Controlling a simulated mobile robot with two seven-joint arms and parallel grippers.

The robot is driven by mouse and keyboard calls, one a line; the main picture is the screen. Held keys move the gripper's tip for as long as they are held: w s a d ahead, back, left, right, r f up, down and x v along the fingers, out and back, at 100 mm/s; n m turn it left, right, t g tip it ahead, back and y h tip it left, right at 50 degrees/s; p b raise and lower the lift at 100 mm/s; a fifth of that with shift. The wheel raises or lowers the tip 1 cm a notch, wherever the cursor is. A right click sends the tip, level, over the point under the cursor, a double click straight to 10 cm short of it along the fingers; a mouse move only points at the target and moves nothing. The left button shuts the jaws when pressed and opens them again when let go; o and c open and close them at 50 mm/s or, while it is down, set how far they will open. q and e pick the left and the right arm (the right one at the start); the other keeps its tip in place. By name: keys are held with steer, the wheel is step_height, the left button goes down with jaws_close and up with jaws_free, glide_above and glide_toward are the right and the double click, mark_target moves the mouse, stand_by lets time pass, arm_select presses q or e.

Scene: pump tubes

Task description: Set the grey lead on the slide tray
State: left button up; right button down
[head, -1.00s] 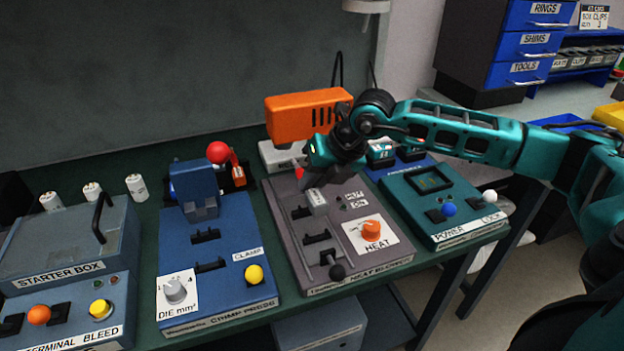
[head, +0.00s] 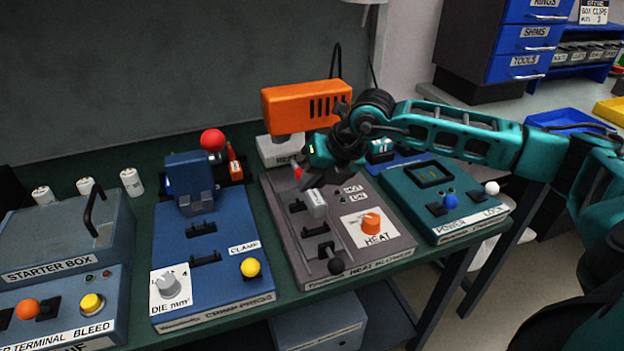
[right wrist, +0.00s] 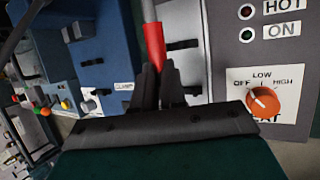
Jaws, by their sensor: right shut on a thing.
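My right gripper (head: 304,178) is shut on the grey lead, just above the heat blower station. In the right wrist view, the lead's red sleeve (right wrist: 154,45) is between the gripper's fingers, with a grey length (right wrist: 149,10) running past it. A bit of red also shows by the gripper in the head view (head: 298,171). What seems to be the slide tray (head: 324,247) is on the heat blower's top, by the black knob (head: 335,267); its exact outline is unclear. My left gripper is out of view.
The orange blower (head: 290,108) stands behind my right gripper. The blue crimp press (head: 190,180), with its red ball (head: 212,140), is to the left. The teal power box (head: 440,205) is to the right, under my right arm. A starter box (head: 50,235) sits at far left.

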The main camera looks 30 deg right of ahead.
steer(key=shift+f+b, duration=0.65)
steer(key=shift+f, duration=0.3)
steer(key=shift+f+b, duration=0.7)
steer(key=shift+f, duration=0.1)
steer(key=shift+f+b, duration=0.6)
steer(key=shift+f, duration=0.1)
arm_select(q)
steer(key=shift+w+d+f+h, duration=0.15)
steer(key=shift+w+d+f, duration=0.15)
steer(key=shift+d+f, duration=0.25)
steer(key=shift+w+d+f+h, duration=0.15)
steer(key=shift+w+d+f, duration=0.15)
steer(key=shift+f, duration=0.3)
arm_select(e)
steer(key=shift+f, duration=0.25)
steer(key=c, duration=1.1)
jaws_free()
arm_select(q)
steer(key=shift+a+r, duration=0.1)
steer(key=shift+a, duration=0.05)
arm_select(e)
steer(key=v, duration=1.3)
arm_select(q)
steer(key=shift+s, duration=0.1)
